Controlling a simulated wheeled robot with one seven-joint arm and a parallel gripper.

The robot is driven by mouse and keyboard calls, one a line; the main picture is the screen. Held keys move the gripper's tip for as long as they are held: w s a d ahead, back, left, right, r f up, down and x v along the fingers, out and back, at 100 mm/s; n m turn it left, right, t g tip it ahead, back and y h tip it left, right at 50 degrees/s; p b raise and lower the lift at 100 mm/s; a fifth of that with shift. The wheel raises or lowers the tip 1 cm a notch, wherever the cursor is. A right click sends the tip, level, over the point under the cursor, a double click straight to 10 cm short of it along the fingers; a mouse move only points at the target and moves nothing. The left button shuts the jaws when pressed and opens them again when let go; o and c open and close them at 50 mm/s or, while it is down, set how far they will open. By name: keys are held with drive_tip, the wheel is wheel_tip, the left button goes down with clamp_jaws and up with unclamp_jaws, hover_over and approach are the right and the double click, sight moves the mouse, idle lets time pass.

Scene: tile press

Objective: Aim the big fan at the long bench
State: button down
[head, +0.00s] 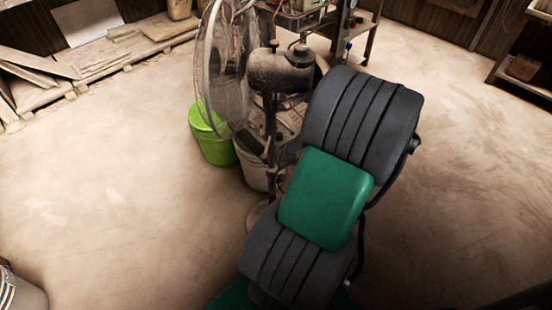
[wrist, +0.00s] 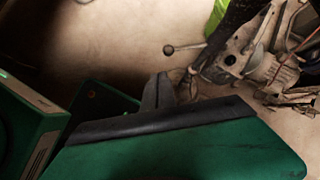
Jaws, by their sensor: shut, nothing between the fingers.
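The big fan's round wire cage (head: 228,75) stands at the top middle of the head view, seen nearly edge-on and facing left. Its dusty motor housing (head: 282,76) is to the right of the cage, on an upright post. A long, low wooden bench-like platform (head: 125,48) runs along the back left wall with boards on it; I cannot tell for sure that it is the long bench. My gripper (wrist: 160,93) shows in the wrist view as a small grey piece beyond its green body, shut and empty. In the head view my arm hides the gripper and part of the fan's stand.
A lime-green bucket (head: 211,140) and a pale bucket (head: 254,172) stand by the fan's post. A machine on a metal frame (head: 365,35) is behind. A rod with a ball end (wrist: 169,50) shows in the wrist view. Open floor lies left and right.

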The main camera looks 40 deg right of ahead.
drive_tip(key=w+a+f+m+b, duration=0.1)
drive_tip(key=w+f+m+b, duration=0.1)
drive_tip(key=w+f, duration=0.4)
wheel_tip(320, 180, down, 3)
drive_tip(key=shift+w+a+r+m+t+b, duration=0.1)
drive_tip(key=shift+w+a+m+t+b, duration=0.25)
drive_tip(key=shift+b, duration=0.35)
drive_tip(key=shift+m+p, duration=0.25)
drive_tip(key=shift+p, duration=0.15)
